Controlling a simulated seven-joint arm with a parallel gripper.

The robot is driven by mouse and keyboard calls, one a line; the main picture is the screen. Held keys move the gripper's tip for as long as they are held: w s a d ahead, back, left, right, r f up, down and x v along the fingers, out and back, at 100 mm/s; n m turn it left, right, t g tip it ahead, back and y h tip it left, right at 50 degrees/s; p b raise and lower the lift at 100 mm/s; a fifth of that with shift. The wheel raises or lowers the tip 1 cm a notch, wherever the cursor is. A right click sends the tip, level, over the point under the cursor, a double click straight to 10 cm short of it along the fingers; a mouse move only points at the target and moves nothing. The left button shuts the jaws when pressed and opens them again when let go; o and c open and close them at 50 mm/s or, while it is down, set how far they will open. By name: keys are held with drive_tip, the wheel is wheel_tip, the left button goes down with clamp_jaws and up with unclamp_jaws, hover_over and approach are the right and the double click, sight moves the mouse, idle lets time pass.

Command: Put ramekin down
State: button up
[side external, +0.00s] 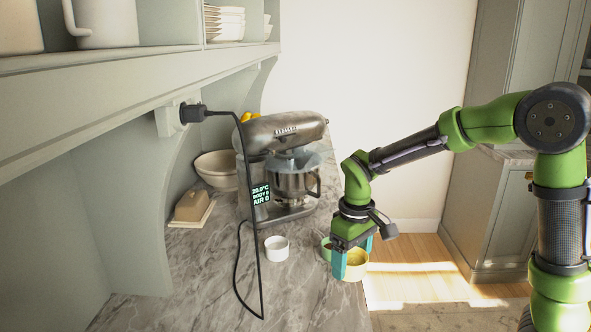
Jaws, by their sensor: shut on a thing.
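My gripper (353,257) is at the right edge of the marble counter, pointing down, with its teal fingers on a cream ramekin (355,272) that looks yellow inside. The ramekin is upright and partly hidden by a finger. I cannot tell whether its base touches the counter. A green ramekin or bowl (326,246) sits just behind and left of the gripper, partly hidden by it. A small white ramekin (276,249) stands on the counter farther left, apart from the gripper.
A stand mixer (283,135) with a metal bowl stands behind. A large bowl (215,170) and a butter dish (192,207) are at the left. A black cord (257,240) hangs onto the counter (215,290). The counter's front is mostly clear; its right edge drops to the floor.

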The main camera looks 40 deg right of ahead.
drive_tip(key=f, duration=0.2)
drive_tip(key=s+f, duration=0.1)
drive_tip(key=f, duration=0.4)
drive_tip(key=shift+s+d, duration=0.25)
drive_tip(key=shift+d, duration=0.1)
hover_over(305, 280)
drive_tip(key=shift+w+f, duration=0.15)
drive_tip(key=shift+f, duration=2.55)
drive_tip(key=shift+f, duration=0.15)
drive_tip(key=o, duration=1.1)
